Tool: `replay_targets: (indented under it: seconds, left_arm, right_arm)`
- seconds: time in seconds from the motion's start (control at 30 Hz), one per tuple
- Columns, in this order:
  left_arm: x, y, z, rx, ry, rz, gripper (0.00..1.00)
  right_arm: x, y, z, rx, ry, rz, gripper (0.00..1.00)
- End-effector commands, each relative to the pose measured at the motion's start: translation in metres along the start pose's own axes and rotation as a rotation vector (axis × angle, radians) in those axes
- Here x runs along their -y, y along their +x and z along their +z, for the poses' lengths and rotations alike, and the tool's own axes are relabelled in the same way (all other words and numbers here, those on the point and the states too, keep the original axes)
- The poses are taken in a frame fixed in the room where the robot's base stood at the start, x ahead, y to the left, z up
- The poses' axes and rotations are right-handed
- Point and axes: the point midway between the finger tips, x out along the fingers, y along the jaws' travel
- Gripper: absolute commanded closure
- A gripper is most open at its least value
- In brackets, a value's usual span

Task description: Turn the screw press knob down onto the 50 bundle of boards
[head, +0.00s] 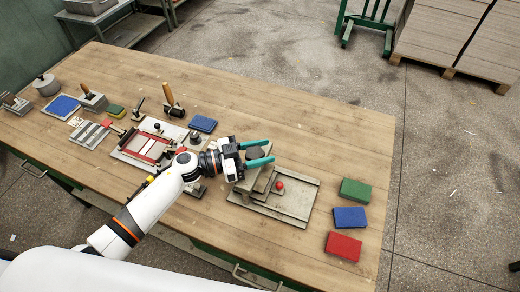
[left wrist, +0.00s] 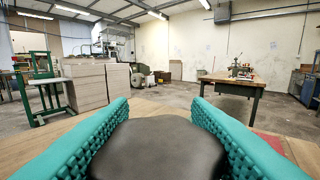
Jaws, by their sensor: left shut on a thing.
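My left gripper (head: 268,152) is shut on the dark knob (head: 255,154) of the screw press, with one teal finger on each side. In the left wrist view the rounded dark knob (left wrist: 160,150) fills the space between the two fingers. The grey press (head: 262,187) stands on the bench under the gripper, with a red ball (head: 280,186) beside its stepped body. The screw and whatever lies under it are hidden by the gripper and press. I cannot make out the 50 bundle there. My right gripper is not in view.
Green (head: 356,191), blue (head: 350,217) and red (head: 343,246) blocks lie right of the press. A red-framed fixture (head: 150,143) and a blue block (head: 203,123) lie to its left. The bench's far right (head: 340,125) is clear. Stacked boards (head: 440,35) stand on the floor beyond.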

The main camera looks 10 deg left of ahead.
Motion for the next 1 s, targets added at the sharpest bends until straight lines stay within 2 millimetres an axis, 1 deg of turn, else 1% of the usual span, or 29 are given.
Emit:
replay_targets:
  seconds: [0.03, 0.27, 0.47, 1.0]
  left_arm:
    - [-0.002, -0.001, -0.002, -0.005, 0.005, -0.045, 0.78]
    - [0.001, -0.001, -0.004, -0.004, 0.006, -0.263, 0.78]
    - [0.005, -0.001, -0.006, -0.003, 0.006, -0.455, 0.78]
    - [0.012, -0.005, -0.008, -0.002, 0.005, -0.958, 0.78]
  right_arm:
    - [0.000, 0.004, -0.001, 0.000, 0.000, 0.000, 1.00]
    - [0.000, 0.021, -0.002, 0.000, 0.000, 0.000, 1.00]
    - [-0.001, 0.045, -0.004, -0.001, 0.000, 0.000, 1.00]
    - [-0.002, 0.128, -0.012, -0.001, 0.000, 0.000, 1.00]
